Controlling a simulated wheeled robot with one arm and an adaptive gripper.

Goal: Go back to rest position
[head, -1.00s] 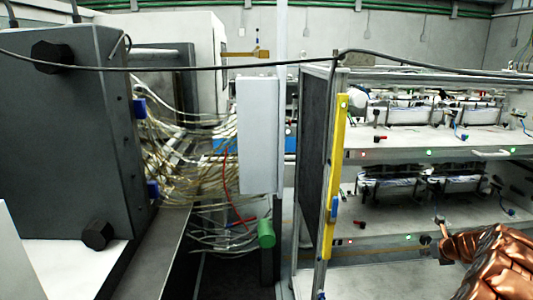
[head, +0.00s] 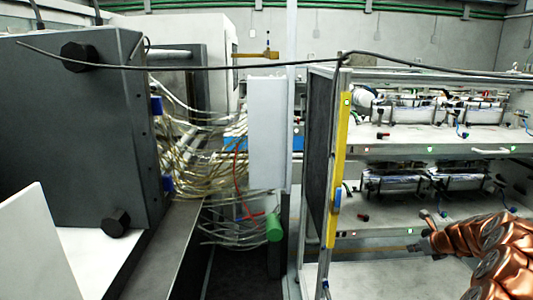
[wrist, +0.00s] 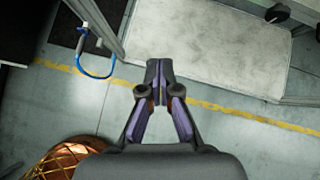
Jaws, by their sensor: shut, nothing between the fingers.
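My gripper (wrist: 158,75) shows in the wrist view, pointing away from the camera over the floor. Its dark fingers with purple inner sides come together at the tips, and it is shut and empty. The label magazine rack (head: 420,145) stands to the right with two shelves of several metal units. The arm is in front of its lower right part.
A large dark grey machine (head: 75,130) stands at the left. Bundled pale hoses (head: 205,160) run beside a white upright box (head: 267,130). A yellow strip (head: 338,170) marks the rack's near edge. In the wrist view, bare floor (wrist: 220,145) with a yellow line lies below the gripper.

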